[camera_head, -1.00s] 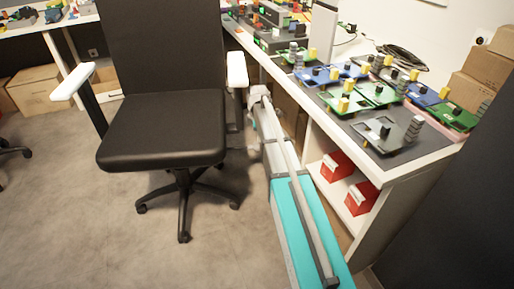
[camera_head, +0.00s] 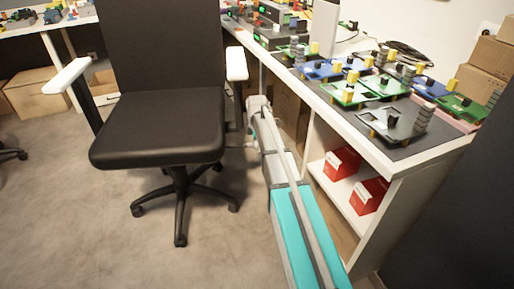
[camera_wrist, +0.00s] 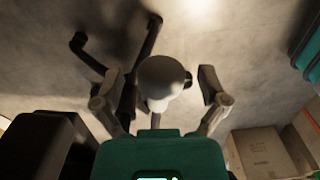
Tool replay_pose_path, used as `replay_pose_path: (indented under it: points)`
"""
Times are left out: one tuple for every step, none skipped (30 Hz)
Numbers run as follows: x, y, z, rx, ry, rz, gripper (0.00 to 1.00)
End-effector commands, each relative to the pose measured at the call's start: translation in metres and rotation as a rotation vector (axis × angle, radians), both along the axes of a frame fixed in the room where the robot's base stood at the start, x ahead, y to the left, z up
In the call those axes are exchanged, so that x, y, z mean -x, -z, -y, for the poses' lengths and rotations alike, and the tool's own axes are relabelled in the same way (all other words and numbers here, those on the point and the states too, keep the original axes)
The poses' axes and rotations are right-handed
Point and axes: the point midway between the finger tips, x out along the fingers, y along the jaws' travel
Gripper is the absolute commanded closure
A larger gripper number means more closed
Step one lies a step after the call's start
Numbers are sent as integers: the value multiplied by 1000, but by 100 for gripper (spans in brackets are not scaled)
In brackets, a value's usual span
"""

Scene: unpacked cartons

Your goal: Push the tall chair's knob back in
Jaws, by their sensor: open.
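The tall black chair (camera_head: 160,125) with white armrests stands left of my arm in the head view. Its knob cannot be made out clearly there. My gripper (camera_wrist: 160,72) is open in the wrist view, its two fingers spread wide. A pale rounded piece (camera_wrist: 162,80) shows between the fingers; I cannot tell whether it is the knob or whether anything touches it. In the head view my arm reaches low beside the chair's right side, and the gripper's fingers are too small to tell. Dark chair legs (camera_wrist: 120,65) show beyond the fingers in the wrist view.
A white table (camera_head: 405,160) with colourful boards runs along the right, close to my arm. Red boxes (camera_head: 342,162) sit on its lower shelf. Cardboard boxes (camera_wrist: 262,152) show at the right of the wrist view. Grey floor (camera_head: 90,225) is clear in front of the chair.

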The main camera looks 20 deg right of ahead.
Motion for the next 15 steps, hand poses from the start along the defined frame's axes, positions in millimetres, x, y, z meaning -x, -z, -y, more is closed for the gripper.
replay_pose_path:
  points:
    - [0,2,0,0,0,0,7]
    - [0,2,0,0,0,0,7]
    - [0,3,0,0,0,0,7]
    - [0,3,0,0,0,0,7]
    - [0,3,0,0,0,0,7]
    - [0,3,0,0,0,0,7]
    - [0,3,0,0,0,0,7]
    - [0,3,0,0,0,0,7]
    - [0,2,0,0,0,0,7]
    - [0,2,0,0,0,0,7]
    - [0,2,0,0,0,0,7]
    - [0,2,0,0,0,0,7]
    - [0,2,0,0,0,0,9]
    - [0,2,0,0,0,0,15]
    - [0,2,0,0,0,0,22]
